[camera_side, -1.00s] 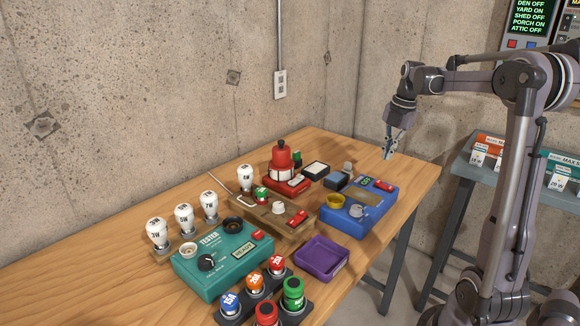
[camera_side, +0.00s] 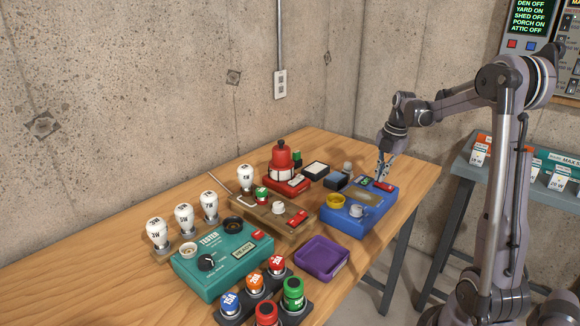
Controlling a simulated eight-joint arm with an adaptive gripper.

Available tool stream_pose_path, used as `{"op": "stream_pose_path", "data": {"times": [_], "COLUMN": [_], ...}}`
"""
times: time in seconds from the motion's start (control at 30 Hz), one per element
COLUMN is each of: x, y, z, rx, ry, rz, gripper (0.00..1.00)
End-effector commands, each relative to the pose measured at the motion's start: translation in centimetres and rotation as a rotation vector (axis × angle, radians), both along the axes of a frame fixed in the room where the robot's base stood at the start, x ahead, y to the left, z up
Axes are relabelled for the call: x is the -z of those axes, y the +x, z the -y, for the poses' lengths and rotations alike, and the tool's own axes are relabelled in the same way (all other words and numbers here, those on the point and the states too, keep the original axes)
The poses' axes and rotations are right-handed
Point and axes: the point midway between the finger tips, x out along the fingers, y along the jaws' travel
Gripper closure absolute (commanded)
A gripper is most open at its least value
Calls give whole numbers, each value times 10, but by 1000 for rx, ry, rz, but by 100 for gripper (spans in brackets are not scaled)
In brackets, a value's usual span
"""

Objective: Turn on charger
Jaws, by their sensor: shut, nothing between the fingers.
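The blue box (camera_side: 352,219), which looks like the charger, sits near the right end of the wooden table. On its top are a yellow round socket (camera_side: 335,201), a pale round socket (camera_side: 357,211), a tan plate, a small dark display with green (camera_side: 364,182) and a red switch (camera_side: 384,187). My gripper (camera_side: 382,177) is shut and empty, pointing down just above the far right corner of the box, close by the red switch. I cannot tell whether the fingertips touch the switch. The switch's position is too small to read.
A teal tester (camera_side: 222,262), a wooden board with a bulb and a red switch (camera_side: 270,217), a red device (camera_side: 283,172) and a purple tray (camera_side: 322,258) stand nearby. Colored fuses (camera_side: 293,292) are in front.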

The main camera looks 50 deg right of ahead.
Motion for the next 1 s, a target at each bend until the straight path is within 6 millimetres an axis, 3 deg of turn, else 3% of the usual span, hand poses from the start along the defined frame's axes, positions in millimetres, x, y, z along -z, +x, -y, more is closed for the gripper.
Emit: {"op": "stream_pose_path", "data": {"times": [0.53,1.0], "x": [7,2], "y": [3,-11], "z": [0,0], "rx": [0,0], "ry": [1,1], "rz": [-80,-79], "gripper": [100,100]}}
